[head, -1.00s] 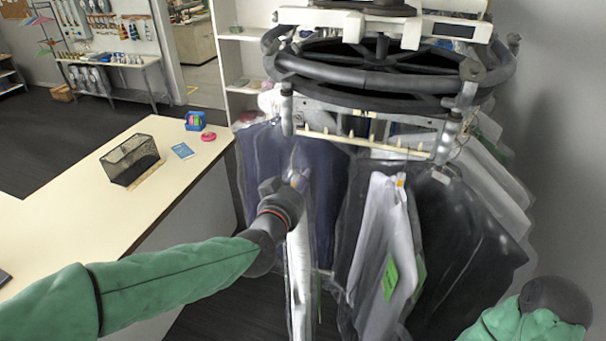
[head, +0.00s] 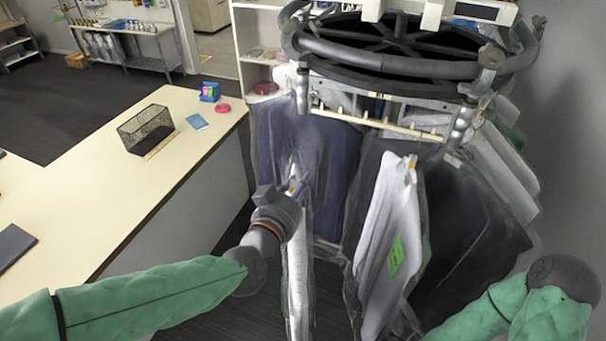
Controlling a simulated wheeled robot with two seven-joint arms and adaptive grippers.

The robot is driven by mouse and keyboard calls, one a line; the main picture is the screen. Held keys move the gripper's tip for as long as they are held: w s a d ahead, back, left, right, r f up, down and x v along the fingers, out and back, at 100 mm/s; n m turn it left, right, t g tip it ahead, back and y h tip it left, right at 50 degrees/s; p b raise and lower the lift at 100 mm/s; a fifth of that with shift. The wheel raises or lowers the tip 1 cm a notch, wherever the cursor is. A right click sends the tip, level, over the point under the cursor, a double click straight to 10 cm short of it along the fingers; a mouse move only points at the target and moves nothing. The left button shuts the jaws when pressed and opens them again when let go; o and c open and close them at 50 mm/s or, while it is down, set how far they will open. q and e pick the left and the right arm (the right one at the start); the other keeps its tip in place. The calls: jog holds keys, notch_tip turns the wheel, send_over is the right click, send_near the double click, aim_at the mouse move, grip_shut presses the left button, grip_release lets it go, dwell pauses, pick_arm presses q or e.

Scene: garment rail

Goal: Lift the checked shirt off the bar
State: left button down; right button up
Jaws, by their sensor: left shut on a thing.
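My left gripper (head: 286,188) is shut at the top of a thin pale garment in clear plastic (head: 298,275), seen nearly edge-on. The garment hangs down from the gripper, below and in front of the cream pegged bar (head: 375,124), with a visible space between its top and the bar. This appears to be the shirt, but I cannot make out a check pattern at this angle. The fingertips are partly hidden by the gripper body. My right arm shows at the lower right; its gripper is out of view.
A dark blue bagged garment (head: 335,160) hangs behind the gripper. A white one with a green label (head: 385,235) and a black one (head: 465,240) hang to the right. A cream counter (head: 120,215) on the left bears a wire basket (head: 146,128).

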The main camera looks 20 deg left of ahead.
pick_arm(q)
jog(key=shift+s+a+r+p, duration=0.15)
jog(key=shift+s+p, duration=0.4)
jog(key=shift+s, duration=0.6)
jog(key=shift+s+p, duration=0.35)
jog(key=shift+s, duration=1.2)
